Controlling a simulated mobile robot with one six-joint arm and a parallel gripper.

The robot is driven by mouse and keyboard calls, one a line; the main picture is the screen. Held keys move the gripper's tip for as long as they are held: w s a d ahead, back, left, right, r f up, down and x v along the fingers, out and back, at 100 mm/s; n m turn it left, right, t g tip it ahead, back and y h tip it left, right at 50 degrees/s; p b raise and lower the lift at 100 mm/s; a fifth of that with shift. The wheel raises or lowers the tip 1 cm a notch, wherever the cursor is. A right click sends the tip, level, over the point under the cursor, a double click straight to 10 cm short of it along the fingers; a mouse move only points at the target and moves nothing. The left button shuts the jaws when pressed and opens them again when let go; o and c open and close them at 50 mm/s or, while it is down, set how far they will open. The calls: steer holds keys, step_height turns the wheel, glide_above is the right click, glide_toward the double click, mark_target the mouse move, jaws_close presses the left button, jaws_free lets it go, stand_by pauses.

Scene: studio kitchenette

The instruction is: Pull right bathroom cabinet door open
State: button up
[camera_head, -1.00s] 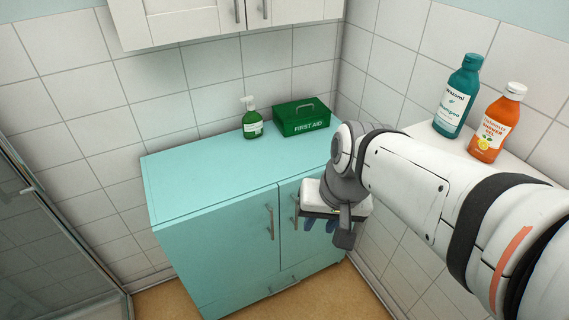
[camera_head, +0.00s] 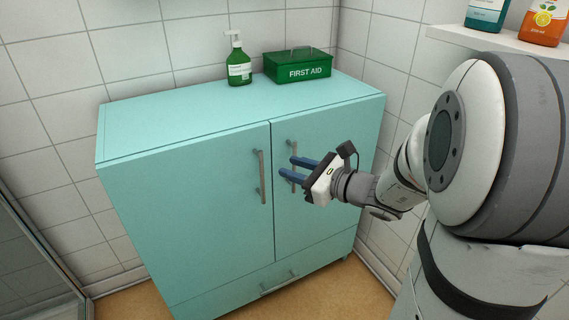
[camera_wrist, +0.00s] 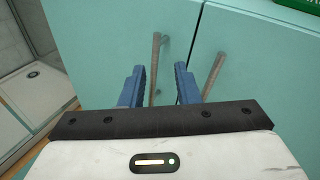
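The right cabinet door (camera_head: 325,218) is shut, flush with the left door (camera_head: 190,215), on a light teal cabinet. Its upright grey handle (camera_head: 293,148) is partly hidden behind my fingers in the head view. My gripper (camera_head: 287,167) is open and empty in front of the right door, its blue fingers pointing left in that picture. In the wrist view, the right door's handle (camera_wrist: 213,76) shows just right of my right finger, not between the fingers. The left door's handle (camera_wrist: 155,68) appears between my fingers (camera_wrist: 160,78), beyond the tips. I see no contact.
A green pump bottle (camera_head: 238,66) and a green first aid box (camera_head: 298,68) stand on the cabinet top. A drawer (camera_head: 250,288) lies below the doors. A white shelf (camera_head: 470,38) with bottles is at upper right. Open floor (camera_head: 345,295) lies in front.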

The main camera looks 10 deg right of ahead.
steer(key=w+d+f+m+t+h+b, duration=0.2)
steer(key=w+d+f+m+t+b, duration=0.1)
steer(key=d+f+m+t, duration=0.15)
steer(key=shift+m+g, duration=0.25)
steer(key=shift+g, duration=0.1)
steer(key=x, duration=0.2)
steer(key=b+x, duration=0.1)
steer(key=x, duration=0.2)
steer(key=d+b+x, duration=0.1)
steer(key=x, duration=0.1)
steer(key=shift+w+a, duration=0.15)
steer(key=shift+w, duration=0.3)
steer(key=shift+c, duration=0.3)
jaws_close()
